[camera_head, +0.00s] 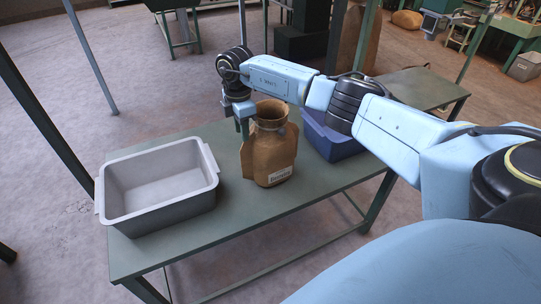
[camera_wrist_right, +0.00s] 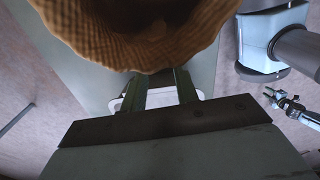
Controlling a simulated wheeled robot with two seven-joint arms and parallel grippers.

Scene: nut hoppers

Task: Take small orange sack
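The orange-brown sack (camera_head: 274,148) stands upright on the green table, its neck open at the top and a white label low on its front. My right gripper (camera_head: 243,127) is beside the sack's neck, on its left, pointing down. In the right wrist view the sack's ribbed rim (camera_wrist_right: 130,55) fills the top and hides the fingertips. The right gripper's two dark fingers (camera_wrist_right: 162,88) show a gap between them. Whether they touch the sack is hidden. A small gripper-like part (camera_wrist_right: 284,103) at the right of that view may be my left gripper, too small to read.
A grey open tray (camera_head: 207,181) stands to the left of the sack, empty. A blue bin (camera_head: 345,150) stands to the right, partly behind my right arm. The green table (camera_head: 240,225) has bare room at the front. A second table (camera_head: 425,88) is beyond.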

